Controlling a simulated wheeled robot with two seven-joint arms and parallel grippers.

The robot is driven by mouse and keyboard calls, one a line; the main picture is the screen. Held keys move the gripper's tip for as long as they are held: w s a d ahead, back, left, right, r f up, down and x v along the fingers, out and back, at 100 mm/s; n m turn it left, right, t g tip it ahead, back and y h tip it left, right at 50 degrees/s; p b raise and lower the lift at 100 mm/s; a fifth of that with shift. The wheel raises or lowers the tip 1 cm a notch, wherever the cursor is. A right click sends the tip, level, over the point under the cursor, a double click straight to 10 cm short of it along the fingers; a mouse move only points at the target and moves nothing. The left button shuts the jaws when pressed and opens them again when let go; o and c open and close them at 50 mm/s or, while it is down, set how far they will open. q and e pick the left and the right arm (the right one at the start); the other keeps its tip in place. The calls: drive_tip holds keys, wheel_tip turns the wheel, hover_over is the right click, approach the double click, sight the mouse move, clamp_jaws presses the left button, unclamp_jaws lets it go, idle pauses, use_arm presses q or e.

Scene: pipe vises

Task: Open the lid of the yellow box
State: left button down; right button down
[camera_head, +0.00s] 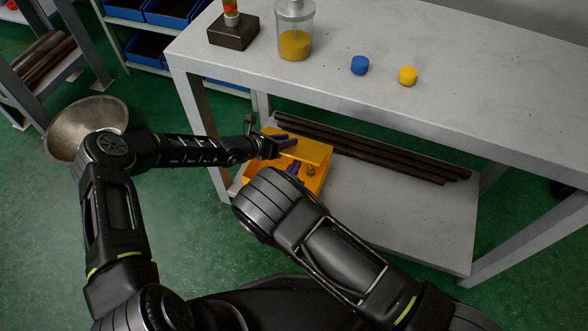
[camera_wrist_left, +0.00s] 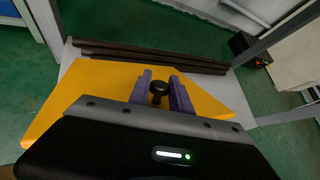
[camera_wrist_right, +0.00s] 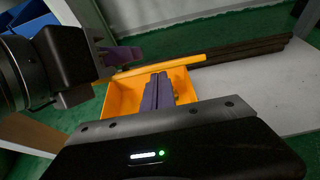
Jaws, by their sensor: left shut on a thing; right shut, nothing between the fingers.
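The yellow box (camera_head: 318,184) sits on the lower shelf of the grey table. Its lid (camera_head: 312,151) stands raised, and the right wrist view shows it nearly edge-on (camera_wrist_right: 185,62) above the open box (camera_wrist_right: 122,98). My left gripper (camera_head: 284,141) is shut on the lid's dark knob (camera_wrist_left: 158,88), its purple fingers on either side. My right gripper (camera_head: 293,167) is shut and empty at the opening below the lid; its closed fingers (camera_wrist_right: 158,92) hide part of the interior. A small brownish thing (camera_head: 311,170) shows beside these fingers.
Long dark pipes (camera_head: 385,158) lie along the back of the lower shelf (camera_head: 400,220), which is clear to the right. A table leg (camera_head: 207,150) stands left of the box.

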use_arm(q)
drive_tip(key=shift+s+a+f, duration=0.15)
drive_tip(key=shift+f, duration=0.1)
use_arm(e)
drive_tip(key=shift+w+d+r, duration=0.1)
drive_tip(key=shift+w+r, duration=0.2)
drive_tip(key=shift+r, duration=0.1)
use_arm(q)
drive_tip(key=c, duration=1.2)
unclamp_jaws()
drive_tip(key=shift+s, duration=0.1)
drive_tip(key=v, duration=1.2)
use_arm(e)
drive_tip(key=shift+s+f, duration=0.1)
use_arm(q)
drive_tip(key=shift+r, duration=0.1)
